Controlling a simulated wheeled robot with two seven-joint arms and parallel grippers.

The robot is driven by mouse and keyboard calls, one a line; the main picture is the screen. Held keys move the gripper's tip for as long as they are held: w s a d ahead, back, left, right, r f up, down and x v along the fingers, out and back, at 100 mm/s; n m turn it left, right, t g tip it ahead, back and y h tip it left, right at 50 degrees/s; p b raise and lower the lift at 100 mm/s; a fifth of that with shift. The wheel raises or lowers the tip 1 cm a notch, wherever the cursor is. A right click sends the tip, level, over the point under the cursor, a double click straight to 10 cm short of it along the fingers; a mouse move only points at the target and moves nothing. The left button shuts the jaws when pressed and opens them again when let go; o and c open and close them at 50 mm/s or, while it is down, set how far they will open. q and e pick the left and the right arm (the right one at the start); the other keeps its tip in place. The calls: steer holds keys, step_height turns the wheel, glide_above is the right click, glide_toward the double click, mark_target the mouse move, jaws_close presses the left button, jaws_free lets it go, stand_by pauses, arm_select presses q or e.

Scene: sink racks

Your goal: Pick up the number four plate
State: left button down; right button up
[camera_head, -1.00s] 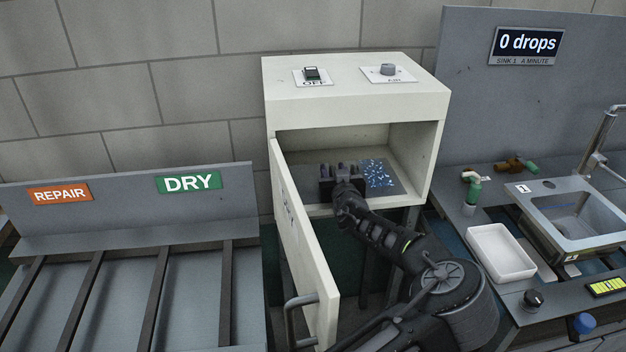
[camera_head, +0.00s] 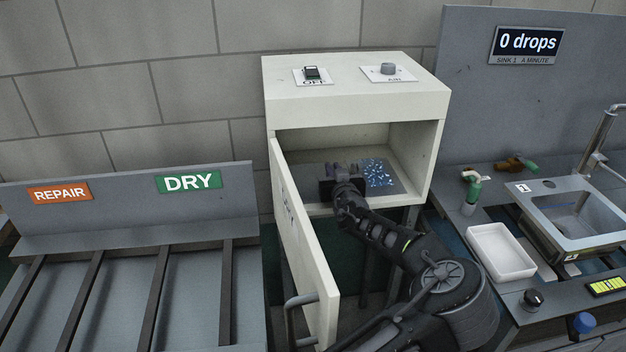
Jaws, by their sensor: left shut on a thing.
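A flat grey plate with a blue-and-white speckled patch (camera_head: 379,172) lies inside the open cream cabinet (camera_head: 355,106), low over its floor. No number can be read on it. My left gripper (camera_head: 340,171) reaches in through the cabinet's open front and is shut on the plate at its left part. The gripper and wrist hide part of the plate and the exact contact. I cannot tell whether the plate is resting or lifted. My right gripper is not in view.
The cabinet door (camera_head: 303,250) hangs open to the left, close to my forearm. A slotted rack (camera_head: 130,290) with REPAIR and DRY signs stands at left. At right are a white tray (camera_head: 501,252), a sink (camera_head: 580,215) and pipe fittings (camera_head: 472,190).

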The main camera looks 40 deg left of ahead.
arm_select(q)
steer(key=shift+r, duration=0.15)
step_height(320, 180, up, 10)
steer(key=shift+f+b, duration=0.1)
steer(key=shift+b, duration=0.35)
stand_by(0.8)
